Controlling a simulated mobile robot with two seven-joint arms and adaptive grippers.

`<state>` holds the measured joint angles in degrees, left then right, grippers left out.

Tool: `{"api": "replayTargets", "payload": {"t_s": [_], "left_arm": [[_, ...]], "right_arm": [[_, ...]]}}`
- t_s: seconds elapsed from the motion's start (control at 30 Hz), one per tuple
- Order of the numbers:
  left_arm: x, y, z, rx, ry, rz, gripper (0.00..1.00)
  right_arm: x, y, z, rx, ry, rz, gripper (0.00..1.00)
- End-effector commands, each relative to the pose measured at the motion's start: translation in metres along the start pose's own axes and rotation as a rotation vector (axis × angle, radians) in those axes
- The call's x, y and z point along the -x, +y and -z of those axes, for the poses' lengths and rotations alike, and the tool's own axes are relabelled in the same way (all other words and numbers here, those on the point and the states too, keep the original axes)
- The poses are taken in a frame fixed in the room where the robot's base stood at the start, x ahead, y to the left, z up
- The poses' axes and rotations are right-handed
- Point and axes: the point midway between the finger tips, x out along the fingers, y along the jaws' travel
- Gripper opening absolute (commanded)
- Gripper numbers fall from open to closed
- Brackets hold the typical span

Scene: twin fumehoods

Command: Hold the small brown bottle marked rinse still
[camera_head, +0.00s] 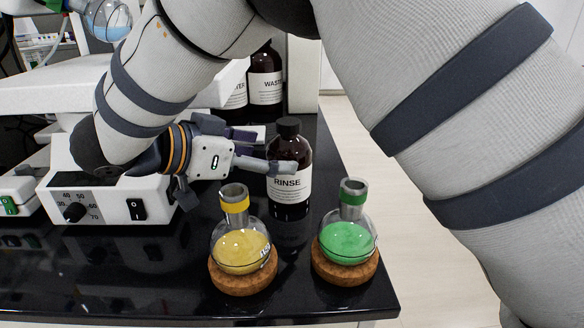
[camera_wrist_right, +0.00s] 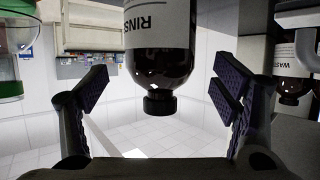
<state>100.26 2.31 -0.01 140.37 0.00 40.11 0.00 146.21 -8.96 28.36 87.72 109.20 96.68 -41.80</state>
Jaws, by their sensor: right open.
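The small brown bottle marked RINSE (camera_head: 289,185) stands upright on the black bench, with a black cap and a white label. In the right wrist view the bottle (camera_wrist_right: 158,65) shows upside down, between the two fingers. My right gripper (camera_head: 275,163) reaches in from the left at the bottle's upper body, and one finger passes in front of it. In the wrist view the gripper (camera_wrist_right: 160,86) is open, with a gap on each side of the bottle. My left gripper is not in view.
A yellow flask (camera_head: 240,249) and a green flask (camera_head: 347,241) stand on cork rings in front of the bottle. A brown WASTE bottle (camera_head: 265,77) stands behind. A white device with a knob (camera_head: 103,199) is at left. The bench's right edge is close.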

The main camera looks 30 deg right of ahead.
Motion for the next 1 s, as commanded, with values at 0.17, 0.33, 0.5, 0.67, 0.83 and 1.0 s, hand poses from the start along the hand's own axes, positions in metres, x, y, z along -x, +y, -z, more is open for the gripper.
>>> {"api": "replayTargets", "payload": {"t_s": [0.17,0.33,0.5,0.67,0.83,1.0], "left_arm": [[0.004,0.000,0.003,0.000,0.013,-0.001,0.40],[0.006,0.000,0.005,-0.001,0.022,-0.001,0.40],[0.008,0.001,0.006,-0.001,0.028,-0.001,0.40],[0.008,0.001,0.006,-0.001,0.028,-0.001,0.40],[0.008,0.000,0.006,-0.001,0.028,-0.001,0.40],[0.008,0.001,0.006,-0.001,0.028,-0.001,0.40]], "right_arm": [[-0.033,0.001,0.002,-0.003,0.001,-0.001,0.81],[-0.059,0.001,0.003,-0.003,0.001,-0.001,0.81],[-0.088,0.000,0.002,-0.004,0.001,0.000,0.81],[-0.093,0.000,0.001,-0.003,0.002,0.001,0.81],[-0.092,0.000,0.001,-0.002,0.002,0.001,0.63],[-0.092,0.000,0.001,-0.002,0.002,0.001,0.24]]}}
